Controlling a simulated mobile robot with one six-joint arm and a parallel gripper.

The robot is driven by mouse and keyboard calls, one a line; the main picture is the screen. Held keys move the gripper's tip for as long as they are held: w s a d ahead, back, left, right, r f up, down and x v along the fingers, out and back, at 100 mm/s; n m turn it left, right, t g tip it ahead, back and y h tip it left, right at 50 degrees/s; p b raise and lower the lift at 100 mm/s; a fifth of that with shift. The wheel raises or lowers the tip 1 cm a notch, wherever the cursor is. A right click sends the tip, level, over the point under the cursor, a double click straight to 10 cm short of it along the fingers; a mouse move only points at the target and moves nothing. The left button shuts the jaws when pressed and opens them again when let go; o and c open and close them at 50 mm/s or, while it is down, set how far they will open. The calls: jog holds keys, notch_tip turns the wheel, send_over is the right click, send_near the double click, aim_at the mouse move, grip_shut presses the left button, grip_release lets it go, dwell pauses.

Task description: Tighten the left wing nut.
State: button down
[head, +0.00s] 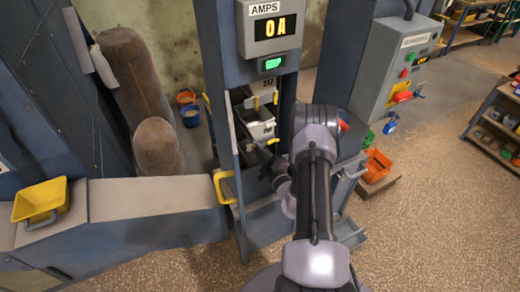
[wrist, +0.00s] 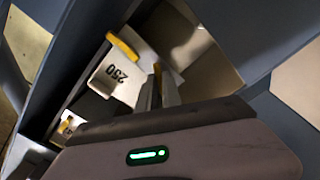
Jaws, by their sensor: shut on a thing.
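A pale bucket (wrist: 118,78) marked 280 hangs inside the open elevator leg. It carries two yellow wing nuts. In the wrist view one wing nut (wrist: 122,46) stands clear at the bucket's upper edge. The left wing nut (wrist: 157,72), on the right in this turned-over picture, is at my gripper's fingers (wrist: 160,88). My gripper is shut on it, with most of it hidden. In the head view my gripper (head: 265,162) reaches left into the opening. There the free wing nut (head: 273,141) shows, while the gripped one cannot be made out.
Another bucket (head: 258,112) hangs above. The panel above reads AMPS 0 A (head: 268,27). A control box (head: 405,65) and an orange bin (head: 377,165) are to the right.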

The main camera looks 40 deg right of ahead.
jog(key=m+p, duration=0.2)
jog(key=m, duration=0.9)
jog(key=shift+m, duration=0.4)
dwell(0.3)
jog(key=c, duration=1.5)
grip_release()
jog(key=p+v, duration=0.1)
jog(key=v, duration=1.6)
jog(key=shift+s+p, duration=0.2)
jog(key=shift+p, duration=0.1)
